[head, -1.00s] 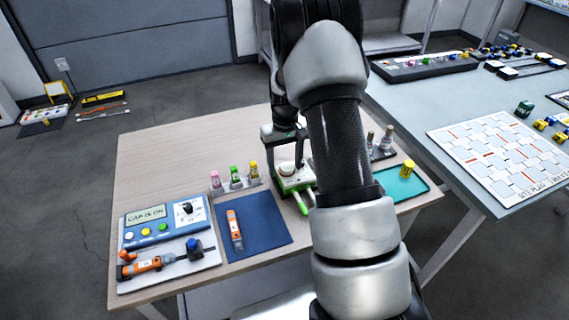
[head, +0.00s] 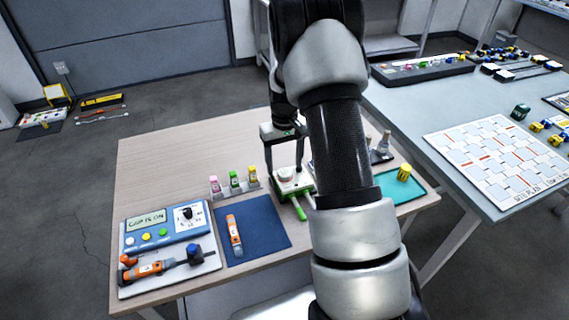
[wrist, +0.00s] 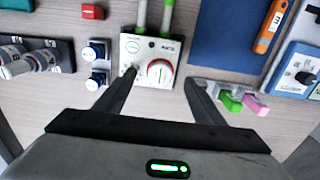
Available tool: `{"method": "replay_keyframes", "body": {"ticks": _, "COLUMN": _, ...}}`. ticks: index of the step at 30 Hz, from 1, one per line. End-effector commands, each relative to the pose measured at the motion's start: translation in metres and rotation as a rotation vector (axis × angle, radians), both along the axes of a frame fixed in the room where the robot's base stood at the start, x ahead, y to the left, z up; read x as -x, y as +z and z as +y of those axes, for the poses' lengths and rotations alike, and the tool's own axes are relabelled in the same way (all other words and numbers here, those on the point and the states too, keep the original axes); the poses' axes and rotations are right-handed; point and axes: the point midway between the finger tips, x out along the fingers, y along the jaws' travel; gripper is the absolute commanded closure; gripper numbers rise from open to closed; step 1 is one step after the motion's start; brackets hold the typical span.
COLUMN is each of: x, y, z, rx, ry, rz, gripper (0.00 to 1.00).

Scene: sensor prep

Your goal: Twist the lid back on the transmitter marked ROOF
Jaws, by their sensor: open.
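A white box with green edges (head: 293,182), seemingly the transmitter, sits on the wooden table; it also shows in the wrist view (wrist: 149,47), with green rods at its far side. Its small print is too blurred for me to read ROOF. A round white cap with a red mark (wrist: 160,72) sits on the box; I cannot tell how tight it is. It also shows in the head view (head: 287,173). My gripper (wrist: 160,78) is open, one finger on each side of the cap, apparently not touching it. My arm hides part of the area right of the box.
Pink, green and yellow bottles (head: 235,180) stand left of the box. A blue mat (head: 262,232) holds an orange tool (head: 234,230). Blue-topped posts (wrist: 96,52) stand beside the box. A teal tray (head: 412,194) holds a yellow cylinder.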

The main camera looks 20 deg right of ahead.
Motion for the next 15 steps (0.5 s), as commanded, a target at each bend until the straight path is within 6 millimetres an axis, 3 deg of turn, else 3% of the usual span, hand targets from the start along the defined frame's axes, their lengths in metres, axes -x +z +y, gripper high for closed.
{"method": "replay_keyframes", "body": {"ticks": 15, "x": 0.0, "y": 0.039, "z": 0.001, "rx": -0.001, "ry": 0.001, "rz": 0.0, "gripper": 0.37}}
